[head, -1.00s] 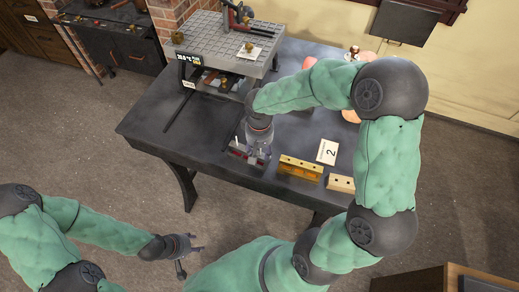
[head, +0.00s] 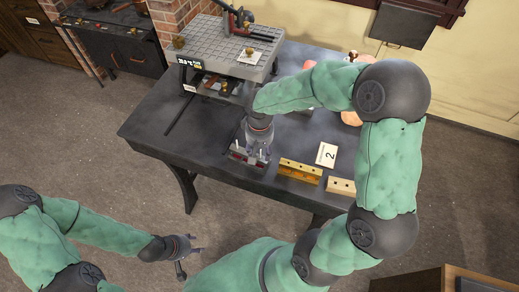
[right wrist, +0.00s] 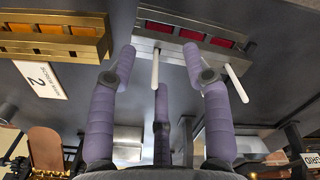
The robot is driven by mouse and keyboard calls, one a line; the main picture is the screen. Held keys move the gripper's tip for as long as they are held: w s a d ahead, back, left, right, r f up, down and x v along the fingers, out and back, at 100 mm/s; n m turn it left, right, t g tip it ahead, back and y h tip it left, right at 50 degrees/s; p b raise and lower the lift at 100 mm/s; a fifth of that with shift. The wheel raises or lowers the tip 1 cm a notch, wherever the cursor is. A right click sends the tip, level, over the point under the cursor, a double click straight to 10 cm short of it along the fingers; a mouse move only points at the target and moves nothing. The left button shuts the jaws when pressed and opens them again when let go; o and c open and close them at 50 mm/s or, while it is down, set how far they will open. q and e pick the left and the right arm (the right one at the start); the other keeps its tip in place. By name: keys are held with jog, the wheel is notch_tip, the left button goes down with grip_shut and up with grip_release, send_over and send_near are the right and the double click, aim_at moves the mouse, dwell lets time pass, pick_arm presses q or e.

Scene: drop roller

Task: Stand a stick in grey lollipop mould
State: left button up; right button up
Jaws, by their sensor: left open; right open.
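The grey mould (head: 238,157) with red filling lies near the front edge of the dark table. In the right wrist view the mould (right wrist: 192,30) is at the top. Two white sticks show there, one stick (right wrist: 155,68) near the middle and one stick (right wrist: 237,84) to its right. Both seem to stand out of the mould, though their lower ends are hard to make out. My right gripper (head: 260,153) is open above the mould, its fingers (right wrist: 160,75) around the middle stick without gripping it. My left gripper (head: 193,256) is open and empty, off the table.
A brass mould (head: 299,171) with yellow filling and a wooden block (head: 341,186) lie right of the grey mould. A card marked 2 (head: 326,154) lies behind them. A grey gridded stand (head: 225,45) fills the table's back left.

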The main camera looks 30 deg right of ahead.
jog(key=shift+r+p, duration=0.65)
jog(key=shift+r, duration=0.3)
jog(key=shift+r, duration=0.1)
jog(key=shift+r+p, duration=0.75)
jog(key=shift+r, duration=0.15)
jog(key=shift+r, duration=0.2)
jog(key=shift+r+p, duration=0.75)
jog(key=shift+r, duration=0.05)
jog(key=shift+r, duration=0.1)
notch_tip(320, 180, up, 5)
jog(key=p, duration=0.3)
jog(key=shift+p, duration=0.4)
dwell(0.3)
